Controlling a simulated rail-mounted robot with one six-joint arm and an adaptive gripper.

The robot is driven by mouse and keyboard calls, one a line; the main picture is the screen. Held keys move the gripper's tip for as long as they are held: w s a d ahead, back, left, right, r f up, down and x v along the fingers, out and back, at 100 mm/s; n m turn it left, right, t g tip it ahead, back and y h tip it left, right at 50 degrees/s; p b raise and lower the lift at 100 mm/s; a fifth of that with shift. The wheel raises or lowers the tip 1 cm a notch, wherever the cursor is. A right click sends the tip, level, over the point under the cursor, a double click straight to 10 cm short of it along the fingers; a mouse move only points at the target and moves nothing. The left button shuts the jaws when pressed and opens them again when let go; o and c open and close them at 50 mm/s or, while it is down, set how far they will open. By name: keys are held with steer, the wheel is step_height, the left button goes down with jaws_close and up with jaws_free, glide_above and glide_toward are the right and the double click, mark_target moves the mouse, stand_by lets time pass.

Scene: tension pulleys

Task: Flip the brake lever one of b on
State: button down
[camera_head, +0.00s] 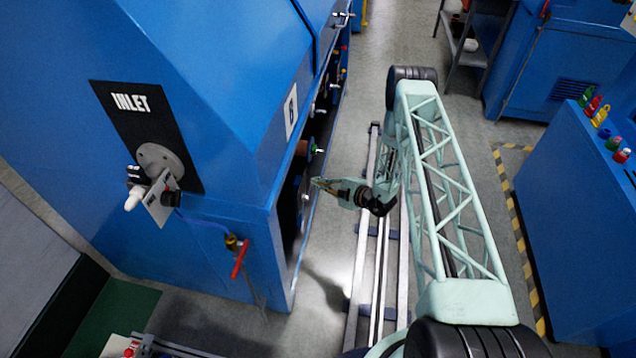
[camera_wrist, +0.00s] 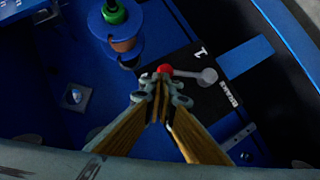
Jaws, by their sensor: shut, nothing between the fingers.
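The brake lever (camera_wrist: 190,73) is a light grey arm with a red ball at its left end and a round grey pivot at its right. It sits on a black plate (camera_wrist: 205,100) marked "1" and "BRAKE", which appears turned in the wrist view. My gripper (camera_wrist: 161,88) is shut and empty, its fingertips right beside the red ball. I cannot tell whether they touch it. In the head view my gripper (camera_head: 318,184) points left at the open side of the blue machine (camera_head: 230,130). The lever cannot be made out there.
A pulley with a green knob (camera_wrist: 114,12) is at the upper left of the wrist view. The machine carries a white letter plate (camera_head: 291,110) and a black INLET panel (camera_head: 145,130). Another blue cabinet (camera_head: 575,200) stands right; floor rails (camera_head: 372,250) run between.

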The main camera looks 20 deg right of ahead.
steer(key=shift+s+r, duration=0.1)
steer(key=shift+r, duration=0.05)
steer(key=a+r+p+v, duration=0.1)
steer(key=a+p+v, duration=0.1)
steer(key=v, duration=1)
steer(key=shift+s+d+r+p, duration=0.2)
steer(key=shift+s+r+p, duration=0.25)
steer(key=shift+p, duration=0.35)
